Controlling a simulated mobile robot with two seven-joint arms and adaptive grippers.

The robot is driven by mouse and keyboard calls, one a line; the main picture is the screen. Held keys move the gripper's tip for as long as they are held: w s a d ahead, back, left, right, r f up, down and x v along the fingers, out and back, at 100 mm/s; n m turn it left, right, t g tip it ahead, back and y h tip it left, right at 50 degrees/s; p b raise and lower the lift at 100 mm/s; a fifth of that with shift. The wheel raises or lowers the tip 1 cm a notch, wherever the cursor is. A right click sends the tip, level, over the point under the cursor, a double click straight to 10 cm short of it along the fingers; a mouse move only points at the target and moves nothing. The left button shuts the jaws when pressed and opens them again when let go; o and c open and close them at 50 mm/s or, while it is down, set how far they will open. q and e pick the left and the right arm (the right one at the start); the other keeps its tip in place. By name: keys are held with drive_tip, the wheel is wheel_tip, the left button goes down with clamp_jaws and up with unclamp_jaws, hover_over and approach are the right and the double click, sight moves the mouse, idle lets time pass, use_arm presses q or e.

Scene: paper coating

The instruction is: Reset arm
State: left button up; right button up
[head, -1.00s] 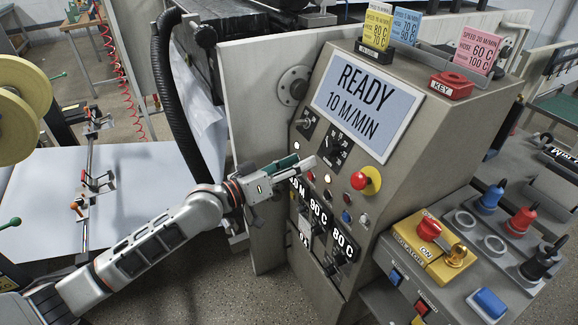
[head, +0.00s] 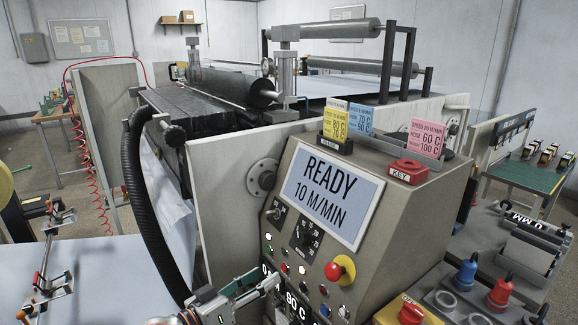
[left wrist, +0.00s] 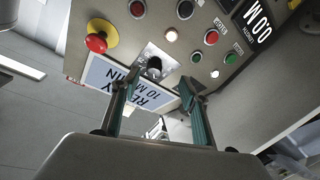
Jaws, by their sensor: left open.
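My left gripper (head: 252,286) is at the bottom of the head view, in front of the lower left of the control panel. In the left wrist view its two green-padded fingers (left wrist: 160,105) are apart with nothing between them. Beyond the fingers are a black knob (left wrist: 154,66), several round buttons and the screen (head: 332,195), which reads READY 10 M/MIN. The gripper looks close to the panel, but I cannot tell whether it touches. Most of my left arm is below the head view. My right gripper is not in view.
A red emergency button on a yellow base (head: 340,268) sticks out of the panel. A thick black hose (head: 140,215) hangs at the left of the machine. Coloured cards (head: 427,138) and a red KEY holder (head: 408,171) stand on top. Rollers (head: 235,85) lie behind.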

use_arm(q)
drive_tip(key=s+a+f+g+y, duration=0.1)
drive_tip(key=s+a+f+y, duration=0.3)
drive_tip(key=s+f, duration=0.8)
drive_tip(key=s+a+f+g+y, duration=0.1)
drive_tip(key=s+a+f+y, duration=0.4)
drive_tip(key=s+a+f, duration=0.3)
drive_tip(key=s+f, duration=0.4)
drive_tip(key=f, duration=0.2)
drive_tip(key=shift+s+m, duration=0.15)
drive_tip(key=shift+m, duration=0.25)
